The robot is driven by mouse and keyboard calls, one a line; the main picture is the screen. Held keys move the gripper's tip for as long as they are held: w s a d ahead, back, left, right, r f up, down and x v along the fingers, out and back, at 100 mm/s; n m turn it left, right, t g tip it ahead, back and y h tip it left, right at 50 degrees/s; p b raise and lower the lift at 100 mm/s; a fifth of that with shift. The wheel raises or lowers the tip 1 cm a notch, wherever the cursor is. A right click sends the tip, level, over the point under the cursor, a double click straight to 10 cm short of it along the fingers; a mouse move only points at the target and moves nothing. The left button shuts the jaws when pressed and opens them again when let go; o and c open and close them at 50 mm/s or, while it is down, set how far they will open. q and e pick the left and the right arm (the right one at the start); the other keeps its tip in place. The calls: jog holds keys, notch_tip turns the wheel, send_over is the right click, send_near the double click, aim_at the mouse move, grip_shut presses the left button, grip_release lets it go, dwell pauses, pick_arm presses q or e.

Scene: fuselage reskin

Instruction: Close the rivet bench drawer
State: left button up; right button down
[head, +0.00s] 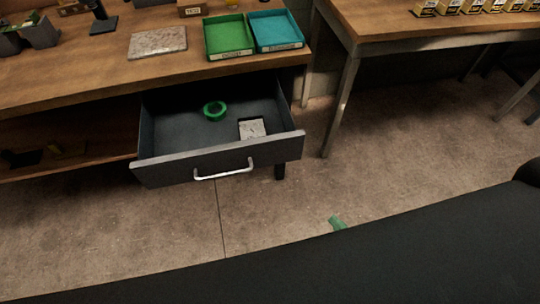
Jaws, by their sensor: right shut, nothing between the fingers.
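The rivet bench drawer (222,163) is pulled out from under the wooden bench top, well open towards me. It has a dark grey front with a pale metal bar handle (223,170). Inside lie a green ring-shaped roll (214,110) and a small pale box or card (251,128). Only a small green tip of my right gripper (338,223) shows, low and to the right of the drawer front, apart from the handle. It is shut and empty; the rest of it is hidden behind my own dark body. My left gripper is not in view.
The bench top (70,85) carries a green tray (228,38), a teal tray (275,32) and a grey slab (157,42). A second table (430,35) with several small yellow-labelled bins stands at right. The floor (100,220) before the drawer is clear.

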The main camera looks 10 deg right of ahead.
pick_arm(q)
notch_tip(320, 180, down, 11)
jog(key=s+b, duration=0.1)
jog(key=b, duration=1)
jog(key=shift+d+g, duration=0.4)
pick_arm(e)
jog(key=w+a+n+y, duration=0.2)
jog(key=w+n+y, duration=0.2)
jog(key=n, duration=0.4)
jog(key=w+a+r+n+y, duration=0.1)
jog(key=w+a+n+y, duration=0.2)
jog(key=n, duration=0.6)
jog(key=shift+w+a+g+y, duration=0.3)
jog(key=shift+w+y, duration=0.7)
jog(key=shift+y, duration=0.2)
jog(key=shift+r, duration=0.1)
jog(key=p, duration=0.2)
send_near(256, 157)
jog(key=a, duration=0.4)
jog(key=shift+w, duration=2.05)
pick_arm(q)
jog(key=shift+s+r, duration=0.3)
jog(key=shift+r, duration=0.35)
